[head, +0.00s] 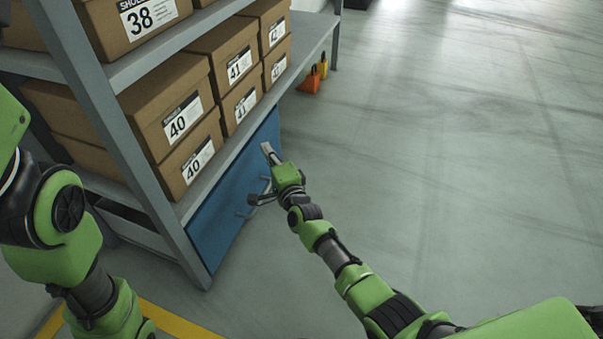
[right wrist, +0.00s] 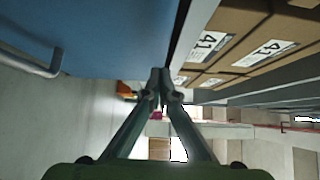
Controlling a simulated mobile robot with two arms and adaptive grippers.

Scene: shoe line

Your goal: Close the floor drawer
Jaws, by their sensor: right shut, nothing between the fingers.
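The floor drawer has a blue front (head: 226,195) below the lowest shelf of the rack, with a grey bar handle (head: 243,212). The blue front fills the upper left of the right wrist view (right wrist: 115,35), with the handle (right wrist: 38,57) at far left. I cannot tell how far the drawer stands out from the rack. My right gripper (head: 266,150) is beside the drawer front, towards its far end and above the handle. Its fingertips (right wrist: 160,75) are together and empty, and contact with the front cannot be made out. My left gripper is outside the frame.
The grey rack (head: 118,140) holds several cardboard shoe boxes (head: 222,62) above the drawer. Orange objects (head: 310,82) stand on the floor past the drawer's far end. Open grey floor (head: 460,130) lies to the right. Yellow floor tape (head: 170,320) shows at lower left.

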